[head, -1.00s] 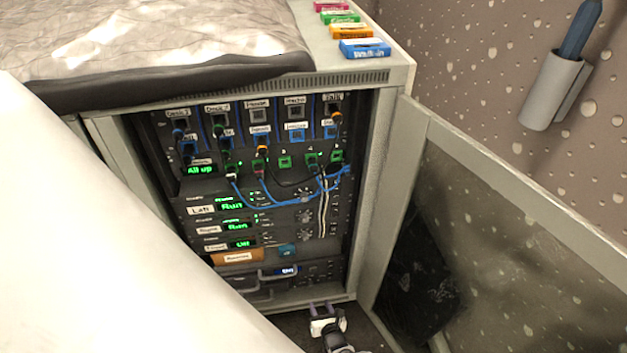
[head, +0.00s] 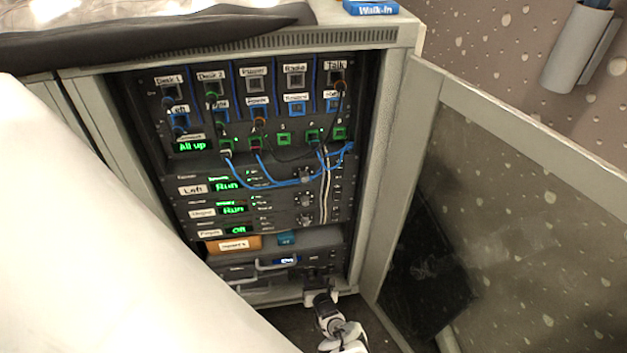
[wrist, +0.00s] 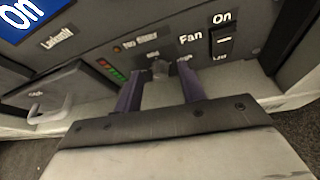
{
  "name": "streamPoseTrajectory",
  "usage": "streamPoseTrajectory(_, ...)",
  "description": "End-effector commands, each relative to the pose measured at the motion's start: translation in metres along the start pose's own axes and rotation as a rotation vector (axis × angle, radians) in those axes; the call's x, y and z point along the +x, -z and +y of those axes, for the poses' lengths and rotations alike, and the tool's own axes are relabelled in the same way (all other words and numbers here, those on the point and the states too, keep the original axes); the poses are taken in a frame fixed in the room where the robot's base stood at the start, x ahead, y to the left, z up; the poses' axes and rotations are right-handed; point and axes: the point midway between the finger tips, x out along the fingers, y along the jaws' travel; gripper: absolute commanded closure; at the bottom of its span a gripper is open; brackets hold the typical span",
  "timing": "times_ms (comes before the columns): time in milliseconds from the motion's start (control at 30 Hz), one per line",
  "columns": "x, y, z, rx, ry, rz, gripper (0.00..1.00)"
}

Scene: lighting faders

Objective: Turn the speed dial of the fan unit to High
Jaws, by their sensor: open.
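The fan unit (wrist: 215,78) is a dark panel low in the rack, with a "Fan" label and a rocker switch (wrist: 223,40) marked "On". Its dial (wrist: 160,69) is a small grey knob in the wrist view, with tiny labels around it; one looks like "High". My gripper (wrist: 160,78) is open, with one dark finger on each side of the dial; I cannot tell whether they touch it. The dial's pointer direction is too small to read. In the head view my gripper (head: 318,284) is at the rack's bottom right, and the dial is hidden.
A blue display (wrist: 22,14) reading "On" and a drawer handle (wrist: 48,108) are left of the fingers. The open cabinet door (head: 500,200) stands to the right of my arm. Blue cables (head: 270,184) hang across the rack higher up.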

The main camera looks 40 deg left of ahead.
Motion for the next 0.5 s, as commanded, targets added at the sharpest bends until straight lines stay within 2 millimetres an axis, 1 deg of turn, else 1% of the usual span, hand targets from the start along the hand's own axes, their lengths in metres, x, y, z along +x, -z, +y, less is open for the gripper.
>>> streamPoseTrajectory(67, -0.0002, -0.0001, -0.0001, 0.000, 0.000, 0.000, 0.61)
streamPoseTrajectory(300, -0.0003, 0.0001, 0.0000, 0.000, 0.000, 0.000, 0.92)
streamPoseTrajectory(367, -0.0003, 0.0002, 0.0000, 0.000, 0.000, 0.000, 1.00)
streamPoseTrajectory(500, -0.0003, 0.0004, -0.0001, 0.001, -0.001, 0.000, 1.00)
